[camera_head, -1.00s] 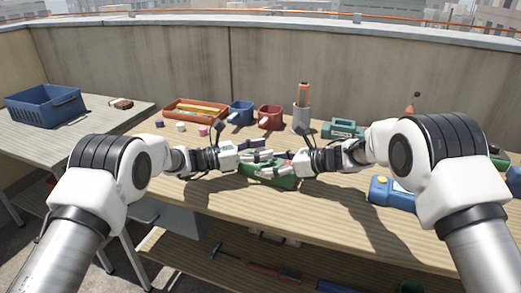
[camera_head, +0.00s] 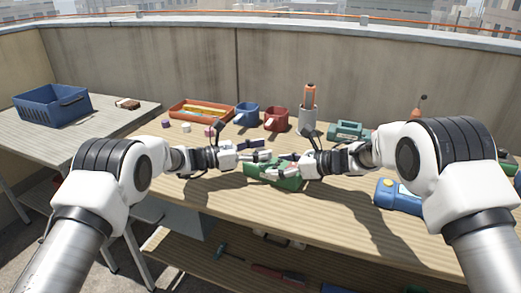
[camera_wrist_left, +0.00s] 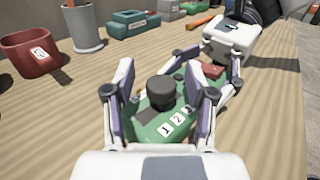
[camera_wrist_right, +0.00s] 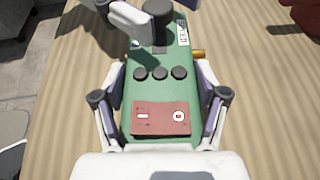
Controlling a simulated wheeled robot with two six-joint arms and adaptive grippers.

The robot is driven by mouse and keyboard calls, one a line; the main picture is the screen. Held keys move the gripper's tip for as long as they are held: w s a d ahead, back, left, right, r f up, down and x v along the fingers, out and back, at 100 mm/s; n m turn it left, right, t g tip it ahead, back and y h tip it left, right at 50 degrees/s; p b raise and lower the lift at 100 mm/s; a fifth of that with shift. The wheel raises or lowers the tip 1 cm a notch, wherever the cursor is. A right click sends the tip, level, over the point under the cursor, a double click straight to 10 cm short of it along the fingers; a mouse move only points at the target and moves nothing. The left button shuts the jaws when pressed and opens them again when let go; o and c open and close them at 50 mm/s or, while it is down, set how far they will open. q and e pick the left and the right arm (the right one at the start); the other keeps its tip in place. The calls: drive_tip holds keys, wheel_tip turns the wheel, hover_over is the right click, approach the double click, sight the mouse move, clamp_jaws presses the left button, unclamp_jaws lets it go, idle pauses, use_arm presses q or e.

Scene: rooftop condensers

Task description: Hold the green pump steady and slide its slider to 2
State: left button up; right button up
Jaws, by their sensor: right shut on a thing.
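The green pump (camera_head: 288,184) lies on the wooden bench between my two grippers. It has a black upright slider knob (camera_wrist_left: 161,92) beside white labels 1, 2 and 3; which label the knob stands at is hard to tell. My left gripper (camera_wrist_left: 160,100) is open, with one finger on each side of the knob and small gaps visible. My right gripper (camera_wrist_right: 160,105) is shut on the pump body, its fingers against both sides near the red panel (camera_wrist_right: 161,119). Three small black buttons (camera_wrist_right: 160,73) and a brass stub (camera_wrist_right: 198,54) also show on the pump.
A blue and yellow device (camera_head: 397,196) lies at right. The bench's front is clear.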

drive_tip(key=shift+f, duration=0.2)
use_arm(q)
drive_tip(key=v, duration=1.2)
use_arm(e)
drive_tip(key=o, duration=1.7)
use_arm(q)
drive_tip(key=shift+w, duration=0.1)
use_arm(e)
drive_tip(key=shift+o, duration=0.3)
drive_tip(key=shift+r, duration=0.1)
